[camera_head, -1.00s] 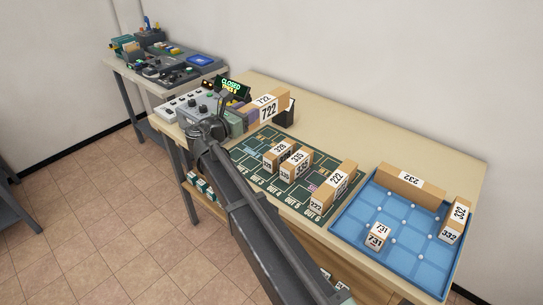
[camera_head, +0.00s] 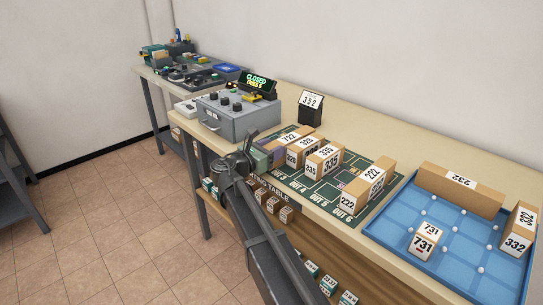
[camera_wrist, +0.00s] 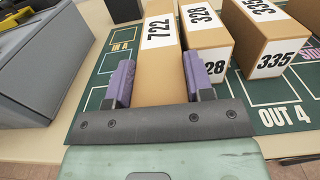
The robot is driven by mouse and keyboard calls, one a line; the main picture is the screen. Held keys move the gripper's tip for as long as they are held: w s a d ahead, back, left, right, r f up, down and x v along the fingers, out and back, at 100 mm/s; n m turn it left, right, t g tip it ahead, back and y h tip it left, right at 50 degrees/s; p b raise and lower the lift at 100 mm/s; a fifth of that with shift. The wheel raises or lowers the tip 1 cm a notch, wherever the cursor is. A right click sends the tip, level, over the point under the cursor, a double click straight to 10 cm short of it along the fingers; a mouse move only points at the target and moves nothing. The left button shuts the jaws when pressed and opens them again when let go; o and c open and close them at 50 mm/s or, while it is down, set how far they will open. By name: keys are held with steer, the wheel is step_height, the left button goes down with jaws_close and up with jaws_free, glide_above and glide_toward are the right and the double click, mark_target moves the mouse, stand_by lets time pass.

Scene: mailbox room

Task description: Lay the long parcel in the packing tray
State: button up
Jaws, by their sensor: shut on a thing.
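The parcel labelled 722 (camera_head: 298,143) is a brown box at the left end of the green sorting mat (camera_head: 325,191). My gripper (camera_wrist: 157,82) is shut on it, with purple fingers along both sides; the parcel (camera_wrist: 158,60) runs away from the wrist. It appears to be at mat level; I cannot tell if it touches. The blue packing tray (camera_head: 455,243) is at the right end of the table. In it are a long parcel labelled 232 (camera_head: 459,190) along the back wall, box 332 (camera_head: 518,230) at the right and box 731 (camera_head: 428,240) near the front.
Boxes 328 (camera_head: 299,154), 335 (camera_head: 322,162) and 222 (camera_head: 366,185) stand on the mat, with 328 close beside the held parcel. A dark stand reading 352 (camera_head: 311,106) is behind. A grey control box (camera_head: 240,116) with a CLOSED display is left. The tray's middle is free.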

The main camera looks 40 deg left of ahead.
steer(key=shift+f, duration=0.15)
steer(key=o, duration=1.2)
steer(key=shift+c, duration=0.2)
steer(key=shift+r, duration=0.3)
steer(key=s+a, duration=0.1)
steer(key=s, duration=1.1)
steer(key=shift+a, duration=0.4)
steer(key=shift+o, duration=0.4)
steer(key=shift+f, duration=0.1)
